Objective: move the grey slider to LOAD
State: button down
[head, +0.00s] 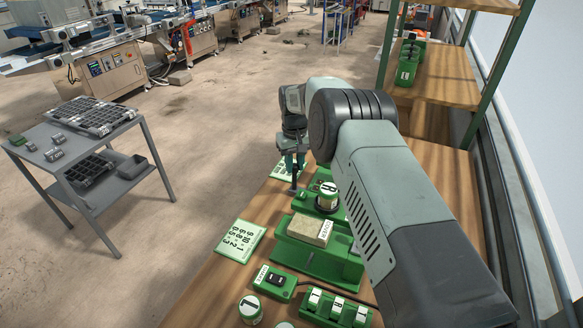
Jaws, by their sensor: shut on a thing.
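My gripper (293,163) hangs from the arm beyond the green machine, in the upper middle of the head view. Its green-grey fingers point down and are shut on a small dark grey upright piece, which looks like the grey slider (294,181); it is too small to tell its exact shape. A white card with green marks (283,171) lies by the gripper. The green machine (301,262) carries a tan block labelled COVER (311,229) and a jar marked A (327,194). My arm hides the machine's right side. I cannot read a LOAD mark.
A number card (240,241), a switch box (274,282), a jar marked 1 (250,309) and a green row of labelled pieces (336,307) sit at the bench's near end. A grey side table (62,160) with trays stands left, across open floor.

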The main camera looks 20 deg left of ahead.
jog(key=c, duration=0.9)
grip_release()
jog(key=shift+r, duration=0.1)
notch_tip(320, 180, up, 11)
